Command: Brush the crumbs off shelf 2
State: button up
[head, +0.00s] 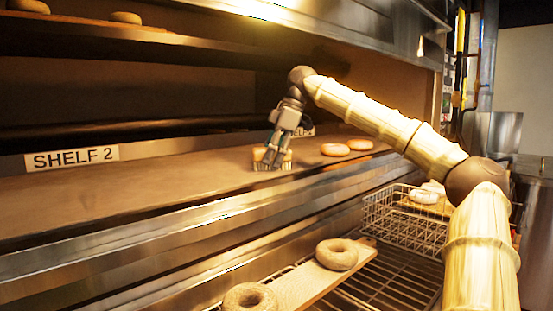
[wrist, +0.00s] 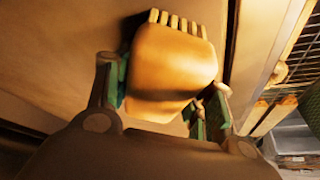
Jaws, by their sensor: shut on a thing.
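My gripper (head: 277,148) is shut on a brush (head: 259,156) with an orange-brown block and pale bristles. In the wrist view the brush (wrist: 175,65) sits between the two fingers, its bristles pointing to the top of the picture. In the head view the bristles point down at the brown surface of shelf 2 (head: 150,185) and seem to touch it, right of the middle. The SHELF 2 label (head: 72,158) is at the left. I cannot make out crumbs on the shelf in either view.
Below the metal front edge (head: 180,222), a wooden board (head: 300,287) with bagels (head: 337,254) lies on a wire rack. A wire basket (head: 405,222) stands at the right. The shelf's left part looks clear.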

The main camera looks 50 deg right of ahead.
jog(key=shift+w+a+b, duration=0.2)
jog(key=shift+a+b, duration=0.25)
jog(key=shift+a, duration=1.2)
jog(key=shift+w+a+b, duration=0.15)
jog(key=shift+a+b, duration=0.25)
jog(key=shift+a, duration=1.25)
jog(key=shift+a, duration=0.15)
jog(key=shift+w+a+f+b, duration=0.15)
jog(key=shift+a+b, duration=0.3)
jog(key=shift+a, duration=1.2)
jog(key=shift+w+r+p, duration=0.1)
jog(key=shift+r+p, duration=0.1)
jog(key=shift+p, duration=0.1)
jog(key=shift+w+d, duration=0.1)
jog(key=shift+w, duration=0.1)
